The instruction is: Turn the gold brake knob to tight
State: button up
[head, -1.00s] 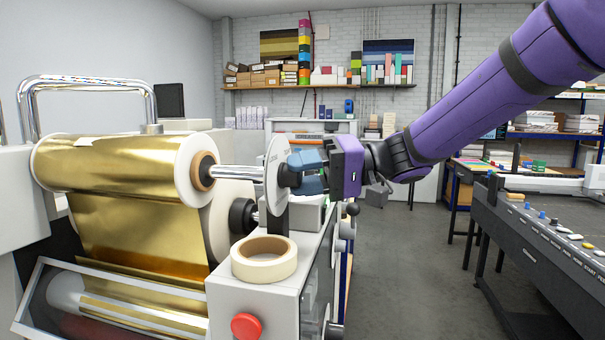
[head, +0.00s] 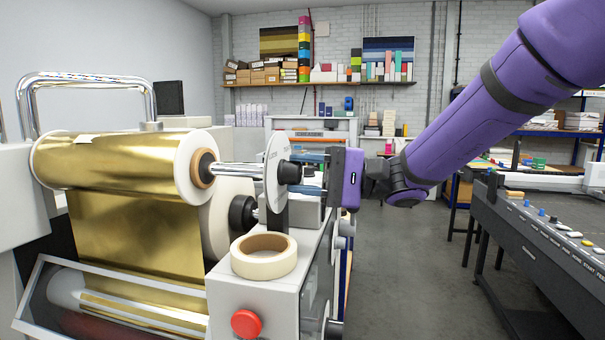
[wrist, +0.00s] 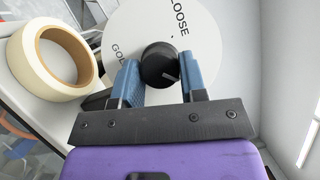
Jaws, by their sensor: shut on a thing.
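The gold brake knob (head: 291,173) is a small black knob on the face of a white round dial (head: 273,170), at the end of the gold foil roll's shaft. In the wrist view the knob (wrist: 158,64) has a pale pointer line toward the lower right. The dial (wrist: 205,50) shows "LOOSE" at upper right and part of "GOL" at lower left; I see no "tight" mark. My gripper (head: 303,173) reaches in from the right, its blue fingers shut on opposite sides of the knob. The wrist view shows the gripper (wrist: 160,68) around it.
A cream tape roll (head: 264,262) lies on the machine top below the dial, left of the fingers in the wrist view. A red button (head: 246,323) is on the machine front. A dark control console (head: 540,235) stands at right, with clear floor (head: 410,270) between.

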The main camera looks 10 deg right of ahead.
dwell(0.4)
jog(key=o, duration=0.9)
jog(key=d, duration=0.3)
jog(key=d+f, duration=0.1)
jog(key=d, duration=0.6)
jog(key=shift+w+d+f, duration=0.15)
jog(key=shift+w+d, duration=0.05)
jog(key=shift+d, duration=0.2)
jog(key=s+d+f+h, duration=0.1)
jog(key=s+f+h, duration=0.2)
jog(key=s+h, duration=0.3)
jog(key=s+d+f+h, duration=0.2)
jog(key=s+f+h, duration=0.15)
jog(key=s, duration=0.45)
jog(key=s+d+t+h, duration=0.1)
jog(key=d+t+h, duration=0.1)
jog(key=d+h, duration=0.1)
jog(key=s+d+n+t+h, duration=0.1)
jog(key=s+d+t+h, duration=0.1)
jog(key=d+h, duration=0.1)
jog(key=s+d+f+t+h, duration=0.1)
jog(key=s+d+t+h, duration=0.1)
jog(key=d+h, duration=0.1)
jog(key=shift+s+d+n+h, duration=0.25)
jog(key=shift+d+n+h, duration=0.1)
jog(key=shift+d, duration=0.45)
